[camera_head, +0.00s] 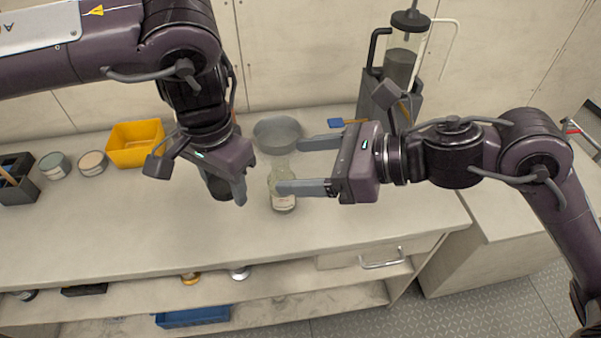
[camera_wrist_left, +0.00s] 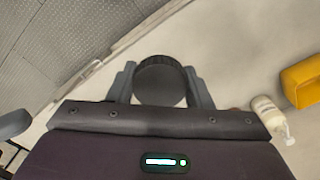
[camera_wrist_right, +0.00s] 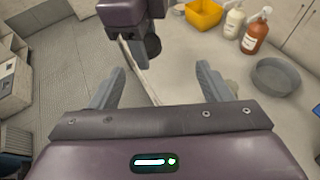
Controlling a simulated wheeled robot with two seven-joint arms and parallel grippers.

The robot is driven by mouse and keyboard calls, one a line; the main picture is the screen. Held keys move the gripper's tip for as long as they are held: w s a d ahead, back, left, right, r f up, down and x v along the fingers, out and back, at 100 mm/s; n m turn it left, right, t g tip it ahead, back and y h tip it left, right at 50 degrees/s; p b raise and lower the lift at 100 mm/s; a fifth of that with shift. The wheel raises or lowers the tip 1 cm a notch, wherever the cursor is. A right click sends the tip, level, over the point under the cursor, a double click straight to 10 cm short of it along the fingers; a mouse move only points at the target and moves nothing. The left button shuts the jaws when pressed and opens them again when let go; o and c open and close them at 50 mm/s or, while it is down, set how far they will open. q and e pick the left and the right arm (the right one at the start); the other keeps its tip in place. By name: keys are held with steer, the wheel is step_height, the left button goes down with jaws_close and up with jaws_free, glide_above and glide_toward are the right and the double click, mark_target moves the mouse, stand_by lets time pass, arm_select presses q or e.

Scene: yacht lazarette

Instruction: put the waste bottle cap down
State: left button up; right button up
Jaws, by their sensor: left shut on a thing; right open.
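My left gripper (camera_head: 226,193) points down over the counter and is shut on the waste bottle cap (camera_wrist_left: 160,78). The cap is a round, dark, ribbed disc between both fingers in the left wrist view; in the head view it is mostly hidden by the gripper. A clear bottle with a pale label (camera_head: 283,202) stands upright on the counter, right of the left gripper, and no cap shows on it. My right gripper (camera_head: 288,165) is open and empty, pointing left, with its nearer fingertip overlapping the bottle in the head view. Whether they touch, I cannot tell.
A grey round basin (camera_head: 278,134) stands behind the bottle. A yellow bin (camera_head: 135,144), two round tins and a dark caddy (camera_head: 17,180) are to the left. A pump bottle (camera_wrist_right: 255,34) stands near the basin. The counter's front strip is clear.

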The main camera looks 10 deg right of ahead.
steer(key=shift+n+g, duration=0.3)
steer(key=shift+n, duration=0.2)
steer(key=x, duration=0.4)
steer(key=s+x, duration=0.1)
steer(key=x, duration=0.3)
steer(key=s+x, duration=0.1)
steer(key=x, duration=0.3)
steer(key=shift+w+a+f, duration=0.15)
steer(key=shift+a+f, duration=0.15)
steer(key=shift+a, duration=0.25)
steer(key=shift+c, duration=0.2)
steer(key=c, duration=0.9)
arm_select(q)
steer(key=o, duration=1.4)
steer(key=shift+c, duration=0.2)
arm_select(e)
steer(key=shift+c, duration=0.3)
